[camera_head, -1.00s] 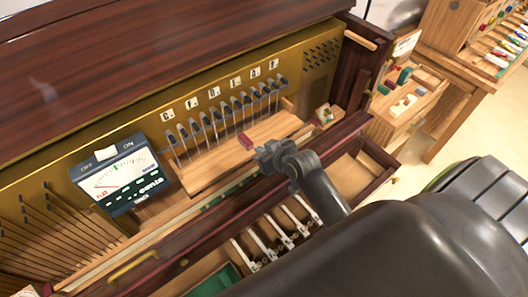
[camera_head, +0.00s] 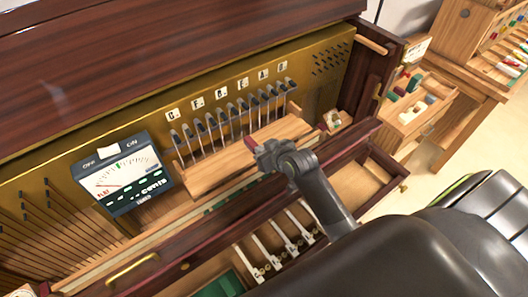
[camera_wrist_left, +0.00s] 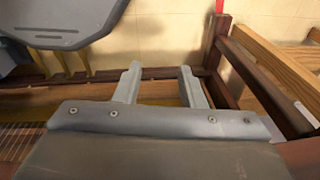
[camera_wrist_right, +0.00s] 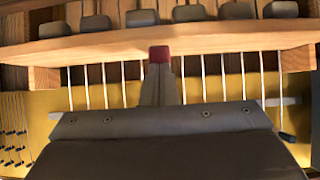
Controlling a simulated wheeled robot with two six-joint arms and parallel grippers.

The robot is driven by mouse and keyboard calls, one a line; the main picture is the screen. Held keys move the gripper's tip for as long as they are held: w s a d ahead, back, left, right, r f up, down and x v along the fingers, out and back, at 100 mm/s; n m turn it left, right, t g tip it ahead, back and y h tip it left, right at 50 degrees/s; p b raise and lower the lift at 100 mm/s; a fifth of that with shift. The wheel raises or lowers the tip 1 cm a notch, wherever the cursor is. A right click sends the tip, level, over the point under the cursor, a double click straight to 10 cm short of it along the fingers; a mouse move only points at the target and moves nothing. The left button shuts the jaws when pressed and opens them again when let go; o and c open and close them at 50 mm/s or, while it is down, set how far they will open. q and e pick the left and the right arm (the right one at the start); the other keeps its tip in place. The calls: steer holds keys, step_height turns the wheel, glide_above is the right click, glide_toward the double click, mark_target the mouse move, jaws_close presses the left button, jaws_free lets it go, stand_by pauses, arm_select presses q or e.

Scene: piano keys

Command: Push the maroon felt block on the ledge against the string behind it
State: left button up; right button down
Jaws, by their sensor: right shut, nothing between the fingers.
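The small maroon felt block (camera_head: 251,143) sits on the wooden ledge (camera_head: 215,174), in front of the row of strings and dark pegs. My right gripper (camera_head: 261,149) is shut and empty, close in front of the block and partly covering it. In the right wrist view the block (camera_wrist_right: 159,54) lies right at the closed fingertips (camera_wrist_right: 161,72); whether they touch cannot be told. Strings (camera_wrist_right: 203,82) run beside it in that view. A gap between block and string cannot be judged. My left gripper (camera_wrist_left: 160,78) is open and empty, seen only in the left wrist view.
A meter box (camera_head: 122,174) stands left of the ledge. A red-brown rail (camera_head: 225,213) and open compartments lie in front of the ledge. A small wooden box (camera_head: 337,121) is at its right. A drawer of coloured pieces (camera_head: 415,104) is farther right.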

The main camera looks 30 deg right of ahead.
steer(key=shift+w+a, duration=0.15)
steer(key=shift+w, duration=1.1)
steer(key=shift+s+r+p, duration=0.1)
steer(key=shift+s+p, duration=0.25)
steer(key=shift+s, duration=0.05)
steer(key=s+d+r+p, duration=0.1)
steer(key=s+p, duration=0.2)
steer(key=s, duration=0.4)
steer(key=shift+r+p, duration=0.15)
steer(key=shift+p, duration=0.15)
steer(key=shift+s, duration=0.1)
